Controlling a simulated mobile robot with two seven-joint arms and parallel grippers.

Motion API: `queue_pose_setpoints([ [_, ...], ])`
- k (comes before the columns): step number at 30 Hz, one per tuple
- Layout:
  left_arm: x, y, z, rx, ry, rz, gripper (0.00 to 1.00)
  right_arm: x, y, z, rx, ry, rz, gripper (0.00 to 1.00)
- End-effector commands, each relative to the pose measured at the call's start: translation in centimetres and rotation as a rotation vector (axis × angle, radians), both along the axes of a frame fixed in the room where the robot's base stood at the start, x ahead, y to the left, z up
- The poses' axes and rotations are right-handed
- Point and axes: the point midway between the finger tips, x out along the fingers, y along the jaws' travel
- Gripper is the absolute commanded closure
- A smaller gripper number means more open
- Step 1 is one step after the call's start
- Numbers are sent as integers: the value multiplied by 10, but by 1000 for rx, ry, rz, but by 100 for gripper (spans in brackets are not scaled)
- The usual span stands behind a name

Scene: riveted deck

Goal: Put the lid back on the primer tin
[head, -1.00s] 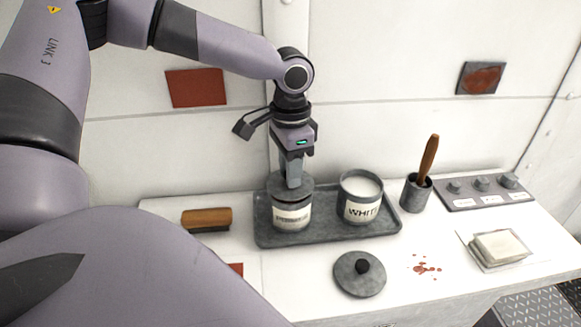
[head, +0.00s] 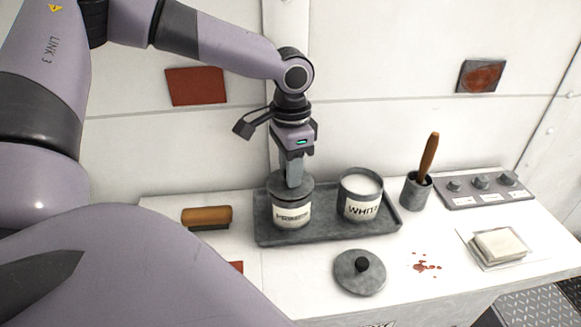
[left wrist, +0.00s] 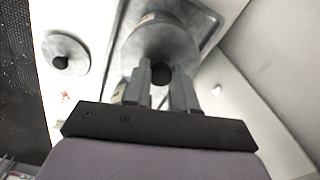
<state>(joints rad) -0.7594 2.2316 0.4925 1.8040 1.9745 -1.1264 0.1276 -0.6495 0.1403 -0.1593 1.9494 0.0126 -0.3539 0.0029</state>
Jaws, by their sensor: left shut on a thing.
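The primer tin (head: 292,215) stands upright at the left of a dark tray, its PRIMER label facing me. A grey round lid (head: 277,186) lies over its mouth, looking level, with no clear gap in the head view. My left gripper (head: 293,184) points straight down and is shut on the lid's knob. In the left wrist view, the fingers (left wrist: 162,82) are on either side of the dark knob (left wrist: 160,73), above the lid disc (left wrist: 155,42). The rim contact is too small to judge fully. My right gripper is out of view.
The open WHITE tin (head: 360,196) stands right of the primer tin on the tray (head: 330,233). A second lid (head: 358,273) lies in front. A brush (head: 207,216), a cup with a wooden handle (head: 416,191), red spots and a sponge dish (head: 499,246) are around.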

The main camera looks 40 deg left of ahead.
Motion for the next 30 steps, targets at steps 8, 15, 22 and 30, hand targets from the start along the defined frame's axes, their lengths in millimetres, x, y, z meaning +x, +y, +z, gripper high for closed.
queue_pose_setpoints([
  [8, 0, 0, 0, 0, 0, 0, 71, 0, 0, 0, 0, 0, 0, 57],
  [15, 0, 0, 0, -1, 0, 0, 44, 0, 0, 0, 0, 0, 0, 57],
  [22, 0, 0, 0, -1, 0, 0, 19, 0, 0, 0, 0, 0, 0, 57],
  [30, 0, 0, 2, 0, -1, 0, 19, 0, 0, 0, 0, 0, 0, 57],
])
